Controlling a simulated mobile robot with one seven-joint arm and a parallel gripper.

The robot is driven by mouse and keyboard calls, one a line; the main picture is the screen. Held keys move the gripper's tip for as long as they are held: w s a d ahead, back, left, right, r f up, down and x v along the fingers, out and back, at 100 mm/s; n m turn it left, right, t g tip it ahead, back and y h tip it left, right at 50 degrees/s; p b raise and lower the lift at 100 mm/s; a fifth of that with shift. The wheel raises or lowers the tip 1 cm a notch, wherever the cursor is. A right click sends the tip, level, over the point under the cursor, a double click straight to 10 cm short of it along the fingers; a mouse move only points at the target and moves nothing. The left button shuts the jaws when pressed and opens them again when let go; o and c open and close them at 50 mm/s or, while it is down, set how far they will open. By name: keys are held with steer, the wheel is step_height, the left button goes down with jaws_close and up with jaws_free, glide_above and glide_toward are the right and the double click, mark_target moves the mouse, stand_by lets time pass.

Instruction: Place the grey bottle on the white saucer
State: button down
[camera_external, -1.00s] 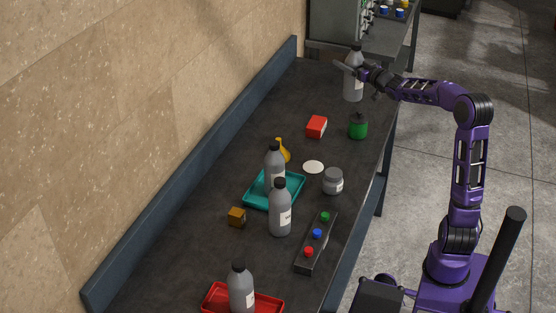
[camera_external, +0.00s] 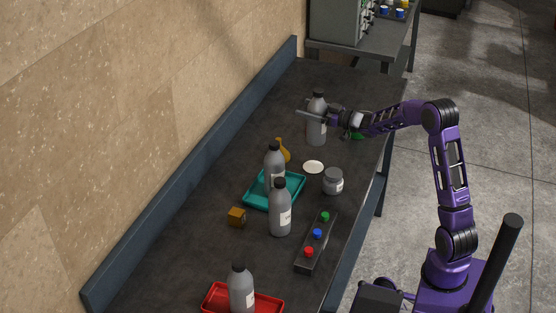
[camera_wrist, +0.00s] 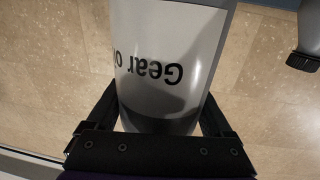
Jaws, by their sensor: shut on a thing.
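My gripper (camera_external: 322,114) is shut on a grey bottle (camera_external: 317,132) with a black cap, held upright around its upper part. In the wrist view the bottle (camera_wrist: 165,60) fills the space between the fingers, with a white label reading "Gear o…". The white saucer (camera_external: 313,167) is a small flat disc on the dark bench. The held bottle appears behind it, farther along the bench, and apart from it. Whether the bottle's base clears the bench is hard to tell. The saucer is not visible in the wrist view.
A button box (camera_external: 316,242) and red tray (camera_external: 268,306) lie nearer.

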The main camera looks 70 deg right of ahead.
step_height(320, 180, down, 10)
steer(key=b, duration=0.1)
steer(key=shift+w+a+f+b, duration=0.2)
steer(key=shift+a+f+b, duration=0.05)
steer(key=shift+a+b, duration=0.1)
steer(key=shift+f, duration=0.15)
jaws_free()
steer(key=shift+f, duration=0.1)
steer(key=shift+s+r, duration=0.2)
steer(key=s, duration=0.7)
steer(key=s+a, duration=0.1)
steer(key=s, duration=0.3)
steer(key=shift+s, duration=0.35)
